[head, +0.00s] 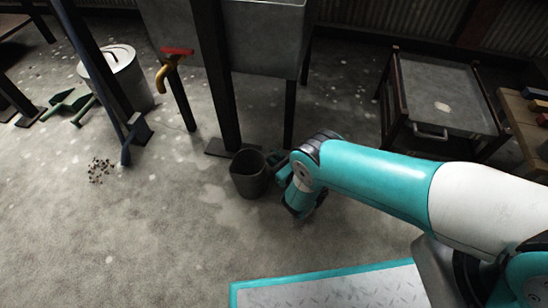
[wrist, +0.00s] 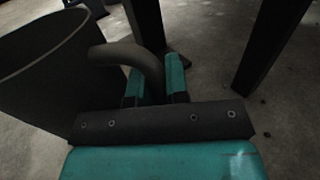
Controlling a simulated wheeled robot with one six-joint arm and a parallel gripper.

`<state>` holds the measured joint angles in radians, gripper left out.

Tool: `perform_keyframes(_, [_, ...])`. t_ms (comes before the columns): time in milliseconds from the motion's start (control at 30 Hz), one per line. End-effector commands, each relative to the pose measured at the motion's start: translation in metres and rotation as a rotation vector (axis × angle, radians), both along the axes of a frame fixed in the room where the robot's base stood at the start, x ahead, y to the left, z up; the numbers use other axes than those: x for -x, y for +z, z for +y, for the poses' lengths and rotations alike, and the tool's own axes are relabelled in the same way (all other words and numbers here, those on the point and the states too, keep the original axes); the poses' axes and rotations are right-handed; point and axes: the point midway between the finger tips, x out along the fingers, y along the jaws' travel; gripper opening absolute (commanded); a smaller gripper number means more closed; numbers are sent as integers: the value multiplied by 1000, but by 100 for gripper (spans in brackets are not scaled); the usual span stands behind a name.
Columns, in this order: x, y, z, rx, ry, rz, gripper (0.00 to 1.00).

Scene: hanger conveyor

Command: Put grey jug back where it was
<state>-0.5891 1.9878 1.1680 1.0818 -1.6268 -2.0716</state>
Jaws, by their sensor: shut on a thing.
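The grey jug (head: 249,174) is upright, at or near the floor, in front of the foot of a dark post. It is dark grey and open at the top. In the wrist view the jug (wrist: 45,75) fills the left side, and its curved handle (wrist: 135,57) reaches between the fingers. My gripper (wrist: 157,78) is shut on this handle, with one teal finger on each side. In the head view my wrist hides most of the gripper, just right of the jug. I cannot tell whether the jug's base touches the floor.
A grey trough (head: 262,38) stands on dark legs behind the jug. A lidded bin (head: 130,78), a green dustpan (head: 68,101) and scattered bits (head: 100,170) are at left. A low cart (head: 445,95) stands at right. The floor left of the jug is clear.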

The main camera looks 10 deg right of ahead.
Motion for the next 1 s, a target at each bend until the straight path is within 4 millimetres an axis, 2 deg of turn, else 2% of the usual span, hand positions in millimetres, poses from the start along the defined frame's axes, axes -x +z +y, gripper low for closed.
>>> perform_keyframes(33, [0, -1, 0, 0, 0, 0, 20])
perform_keyframes(100, [0, -1, 0, 0, 0, 0, 36])
perform_keyframes(133, [0, -1, 0, 0, 0, 0, 40])
perform_keyframes(567, [4, 6, -3, 1, 0, 2, 40])
perform_keyframes(767, [21, 11, -16, 2, 1, 2, 40])
perform_keyframes(1000, [52, 10, -39, 2, 0, 2, 40])
